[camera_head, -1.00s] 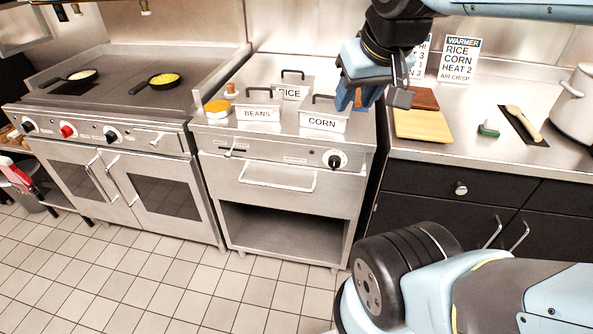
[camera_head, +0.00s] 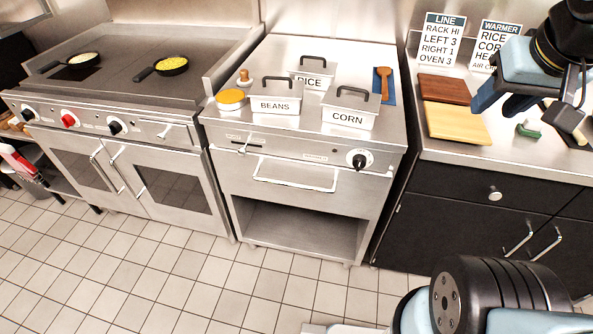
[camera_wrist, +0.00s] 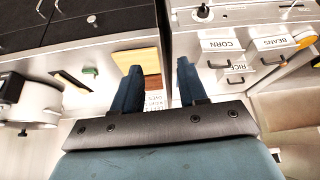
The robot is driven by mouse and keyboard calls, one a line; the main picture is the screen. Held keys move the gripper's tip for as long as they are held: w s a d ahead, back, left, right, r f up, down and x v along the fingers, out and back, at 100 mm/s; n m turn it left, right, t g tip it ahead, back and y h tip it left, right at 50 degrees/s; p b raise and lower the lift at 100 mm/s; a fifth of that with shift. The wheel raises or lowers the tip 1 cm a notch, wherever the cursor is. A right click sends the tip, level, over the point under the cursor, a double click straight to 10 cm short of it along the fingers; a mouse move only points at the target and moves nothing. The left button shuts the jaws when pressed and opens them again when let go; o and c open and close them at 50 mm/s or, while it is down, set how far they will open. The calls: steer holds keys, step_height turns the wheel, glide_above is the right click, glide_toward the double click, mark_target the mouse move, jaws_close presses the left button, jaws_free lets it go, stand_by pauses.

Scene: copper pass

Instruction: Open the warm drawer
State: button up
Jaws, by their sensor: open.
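The warm drawer (camera_head: 294,178) is the steel front with a wide bar handle (camera_head: 294,186) in the warmer unit, above an open lower bay. It looks closed, flush with the unit. My gripper (camera_head: 530,112) is at the upper right in the head view, over the counter right of the warmer and well apart from the handle. In the wrist view its two blue fingers (camera_wrist: 158,85) are spread with nothing between them. The wrist view is upside down to the room and shows the warmer's top at the right; the drawer handle is not clear there.
Lidded pans marked BEANS (camera_head: 274,108), RICE (camera_head: 313,72) and CORN (camera_head: 349,108) stand on the warmer, by a control knob (camera_head: 359,160). A range with two frying pans (camera_head: 160,68) is at left. Cutting boards (camera_head: 457,123) lie on the right counter. Floor in front is clear.

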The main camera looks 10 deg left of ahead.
steer(key=w+f+g, duration=0.1)
steer(key=w+f, duration=0.1)
steer(key=w, duration=0.1)
steer(key=n+t+h, duration=0.1)
steer(key=n+h, duration=0.5)
steer(key=h, duration=0.7)
glide_above(291, 185)
steer(key=s+d, duration=0.4)
steer(key=d, duration=0.1)
step_height(291, 185, down, 31)
steer(key=s+a+f+n+t+y, duration=0.2)
steer(key=s+a+f+n+t, duration=0.15)
steer(key=a+f+t, duration=0.35)
steer(key=s+a+f+n+t+y, duration=0.2)
steer(key=s+a+f+t, duration=0.25)
steer(key=f, duration=0.35)
steer(key=shift+t, duration=0.35)
steer(key=x, duration=1.4)
steer(key=shift+w+d, duration=0.15)
steer(key=shift+c, duration=0.3)
